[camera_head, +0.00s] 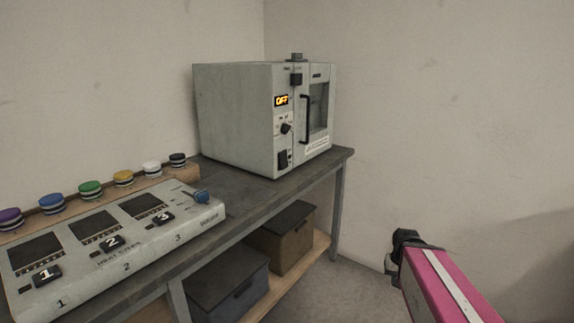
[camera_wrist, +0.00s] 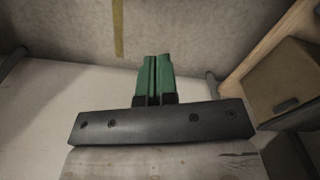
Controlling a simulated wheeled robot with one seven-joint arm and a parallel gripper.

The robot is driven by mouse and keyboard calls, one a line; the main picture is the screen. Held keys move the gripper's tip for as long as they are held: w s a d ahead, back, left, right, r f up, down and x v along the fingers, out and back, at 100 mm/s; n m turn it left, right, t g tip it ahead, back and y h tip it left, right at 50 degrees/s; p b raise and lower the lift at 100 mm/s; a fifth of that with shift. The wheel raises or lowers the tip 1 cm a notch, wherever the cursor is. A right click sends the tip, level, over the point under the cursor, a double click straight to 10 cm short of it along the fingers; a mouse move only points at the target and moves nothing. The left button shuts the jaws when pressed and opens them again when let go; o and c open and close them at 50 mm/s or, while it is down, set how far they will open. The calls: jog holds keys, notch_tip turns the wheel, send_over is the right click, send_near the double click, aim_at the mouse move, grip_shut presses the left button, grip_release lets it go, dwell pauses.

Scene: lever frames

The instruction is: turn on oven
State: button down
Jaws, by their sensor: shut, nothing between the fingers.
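The oven (camera_head: 240,115) is a grey box on the far end of the workbench in the head view. Its orange display (camera_head: 281,100) reads OFF. A dark knob (camera_head: 286,128) sits below the display, and a dark switch-like part (camera_head: 283,158) is lower down. The oven door (camera_head: 318,105) with its black vertical handle looks closed. My gripper's green fingers (camera_wrist: 154,78) are together and empty in the wrist view. In the head view my pink arm is at the lower right, well apart from the oven; the fingertips cannot be made out there.
Boxes (camera_head: 282,238) stand on the lower shelf; one box (camera_wrist: 285,85) shows in the wrist view. Floor right of the bench is clear.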

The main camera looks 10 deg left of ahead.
aim_at(284, 161)
jog(key=w+a+r+m+t+y, duration=0.1)
jog(key=w+a+r+m+t, duration=0.15)
jog(key=w+a+r, duration=1.25)
jog(key=a+r+t+y, duration=0.2)
jog(key=a+r+t, duration=0.1)
jog(key=a+r, duration=1.9)
jog(key=shift+w+a+r+m, duration=0.15)
jog(key=shift+r+m, duration=0.3)
jog(key=shift+r, duration=0.2)
jog(key=shift+t, duration=0.25)
jog(key=x, duration=0.9)
jog(key=shift+w+a+f, duration=0.2)
jog(key=shift+a+f, duration=0.05)
jog(key=a, duration=0.1)
jog(key=w+a, duration=0.1)
jog(key=a, duration=0.1)
jog(key=shift+w+f, duration=0.15)
jog(key=shift+f, duration=0.2)
jog(key=shift+w+a, duration=0.15)
jog(key=shift+a, duration=0.2)
